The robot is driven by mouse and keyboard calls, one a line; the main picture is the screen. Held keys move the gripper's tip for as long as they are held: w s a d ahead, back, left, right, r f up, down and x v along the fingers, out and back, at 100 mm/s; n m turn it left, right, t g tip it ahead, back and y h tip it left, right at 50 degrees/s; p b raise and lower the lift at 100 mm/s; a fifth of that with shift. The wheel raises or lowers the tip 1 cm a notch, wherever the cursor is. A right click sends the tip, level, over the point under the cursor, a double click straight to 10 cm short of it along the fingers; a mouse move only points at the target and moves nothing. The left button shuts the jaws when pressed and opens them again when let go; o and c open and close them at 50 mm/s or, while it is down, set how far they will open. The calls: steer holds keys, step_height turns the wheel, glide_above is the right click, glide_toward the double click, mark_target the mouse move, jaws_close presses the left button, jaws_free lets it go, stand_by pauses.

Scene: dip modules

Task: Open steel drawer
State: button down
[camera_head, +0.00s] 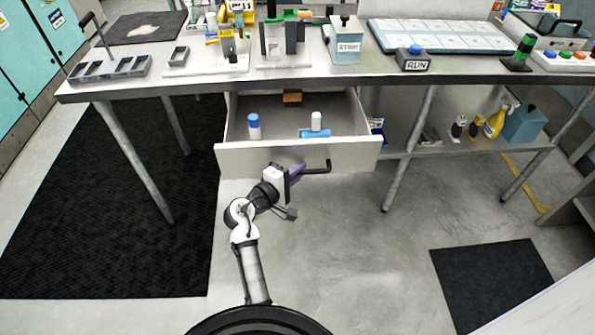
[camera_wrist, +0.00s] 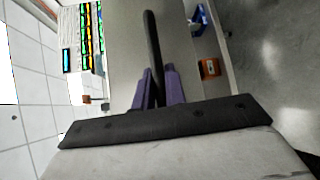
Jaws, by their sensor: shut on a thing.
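The steel drawer (camera_head: 290,158) under the workbench stands well open, pulled out toward me. Inside it show a blue-capped white bottle (camera_head: 254,125), a white item (camera_head: 317,121) beside a blue box (camera_head: 314,133), and an orange-brown block (camera_head: 292,97) at the back. The dark bar handle (camera_head: 318,168) is on the drawer front. My gripper (camera_head: 298,170) is at the handle's left part. In the wrist view, the purple fingers (camera_wrist: 160,88) are shut on the dark handle bar (camera_wrist: 152,45), with the pale drawer front behind it.
The workbench (camera_head: 200,83) above carries trays, a STRIP box (camera_head: 346,45) and a RUN button (camera_head: 415,60). Table legs (camera_head: 408,150) stand on both sides of the drawer. A lower shelf (camera_head: 440,140) with bottles is at right. The floor (camera_head: 360,250) in front is clear, with dark mats.

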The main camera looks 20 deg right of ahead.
steer(key=shift+s+a, duration=0.1)
steer(key=shift+s, duration=0.2)
steer(key=c, duration=1.5)
jaws_free()
steer(key=shift+o, duration=0.2)
steer(key=b+v, duration=0.3)
steer(key=v, duration=1)
steer(key=shift+s+a, duration=0.25)
steer(key=shift+a, duration=0.05)
steer(key=shift+r, duration=0.1)
